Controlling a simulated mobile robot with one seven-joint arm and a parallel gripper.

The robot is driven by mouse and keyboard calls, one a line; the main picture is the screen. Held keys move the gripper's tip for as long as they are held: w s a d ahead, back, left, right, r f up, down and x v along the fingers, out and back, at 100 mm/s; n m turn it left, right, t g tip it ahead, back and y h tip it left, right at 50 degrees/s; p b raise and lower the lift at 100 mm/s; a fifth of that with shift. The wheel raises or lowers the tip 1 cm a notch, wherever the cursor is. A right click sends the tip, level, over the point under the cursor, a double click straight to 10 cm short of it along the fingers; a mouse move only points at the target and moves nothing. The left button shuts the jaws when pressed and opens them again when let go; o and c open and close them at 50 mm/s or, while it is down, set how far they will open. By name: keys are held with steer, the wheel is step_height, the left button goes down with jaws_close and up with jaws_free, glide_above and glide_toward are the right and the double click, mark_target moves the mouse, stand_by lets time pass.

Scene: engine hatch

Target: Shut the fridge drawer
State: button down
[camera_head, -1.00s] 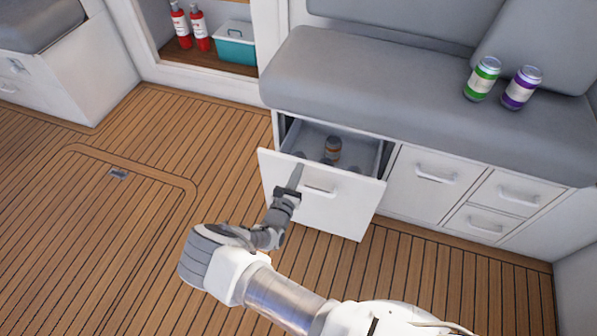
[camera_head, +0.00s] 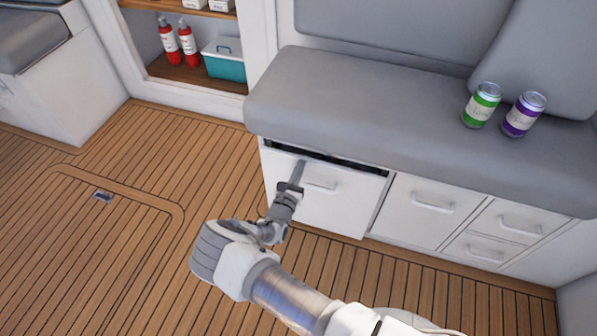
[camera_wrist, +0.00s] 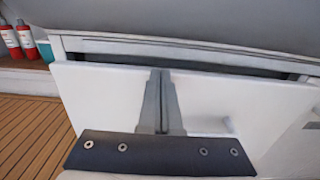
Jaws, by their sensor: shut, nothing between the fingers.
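The fridge drawer (camera_head: 335,204) has a white front with a bar handle (camera_head: 321,186) and sits under the grey bench seat. A narrow dark gap shows along its top edge, and the front stands slightly proud of the cabinet. Its inside is hidden. My gripper (camera_head: 298,172) is shut and empty, its fingertips at the upper left part of the drawer front, left of the handle. In the wrist view my shut fingers (camera_wrist: 161,85) lie against or just before the white front (camera_wrist: 220,100), with the dark gap above; contact cannot be told for certain.
A green can (camera_head: 482,105) and a purple can (camera_head: 523,115) stand on the bench seat (camera_head: 370,110). Closed drawers (camera_head: 425,210) lie to the right. A shelf at the upper left holds red bottles (camera_head: 178,45) and a teal box (camera_head: 224,62). The wooden floor (camera_head: 120,260) is clear.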

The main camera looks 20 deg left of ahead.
steer(key=shift+w, duration=0.4)
steer(key=shift+s, duration=0.2)
